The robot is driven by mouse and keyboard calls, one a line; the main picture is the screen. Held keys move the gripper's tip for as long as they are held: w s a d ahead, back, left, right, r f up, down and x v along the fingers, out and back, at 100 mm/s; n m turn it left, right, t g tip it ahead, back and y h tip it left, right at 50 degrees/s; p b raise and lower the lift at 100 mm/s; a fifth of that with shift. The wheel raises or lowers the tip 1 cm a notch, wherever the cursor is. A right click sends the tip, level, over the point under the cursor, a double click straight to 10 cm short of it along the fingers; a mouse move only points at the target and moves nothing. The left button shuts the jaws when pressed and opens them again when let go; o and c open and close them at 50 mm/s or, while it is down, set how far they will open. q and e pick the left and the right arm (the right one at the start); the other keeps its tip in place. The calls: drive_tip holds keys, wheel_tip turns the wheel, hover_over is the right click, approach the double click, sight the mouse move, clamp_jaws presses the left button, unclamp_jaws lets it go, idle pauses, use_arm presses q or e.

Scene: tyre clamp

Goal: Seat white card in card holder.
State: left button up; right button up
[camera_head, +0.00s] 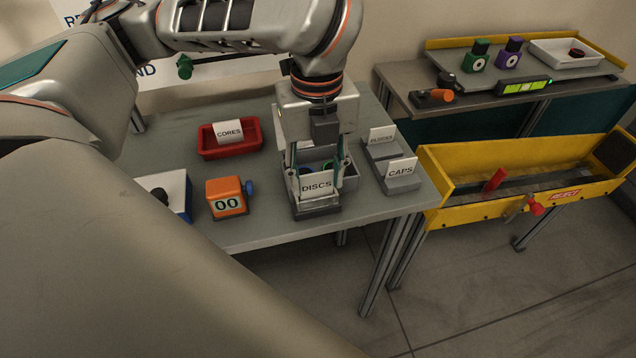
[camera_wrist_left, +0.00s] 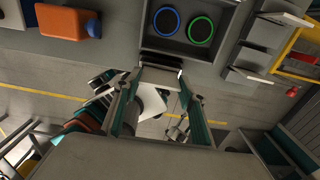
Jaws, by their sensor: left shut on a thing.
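The white card (camera_head: 317,184) reads DISCS and stands upright in the head view. My left gripper (camera_head: 317,189) points down from above, with a finger at each side edge of the card, shut on it. The grey card holder (camera_head: 316,211) is at the front of the disc bin, directly under the card. The card's lower edge is at or just above the holder; I cannot tell whether it is in the slot. In the left wrist view my left gripper (camera_wrist_left: 160,92) is close to the bin's front. My right gripper is not in view.
The grey bin (camera_wrist_left: 197,51) holds a blue-ringed and a green-ringed disc. A red CORES tray (camera_head: 254,142), an orange counter box (camera_head: 225,198) and a grey CAPS holder (camera_head: 402,184) stand around it. A yellow reject trough (camera_head: 455,216) is right of the table.

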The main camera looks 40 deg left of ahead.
sight(317, 174)
use_arm(q)
wheel_tip(317, 174, down, 2)
drive_tip(key=shift+f, duration=0.1)
drive_tip(key=shift+r, duration=0.2)
drive_tip(key=shift+f, duration=0.1)
drive_tip(key=o, duration=0.8)
drive_tip(key=shift+o, duration=0.2)
wheel_tip(317, 174, up, 12)
drive_tip(key=p, duration=0.4)
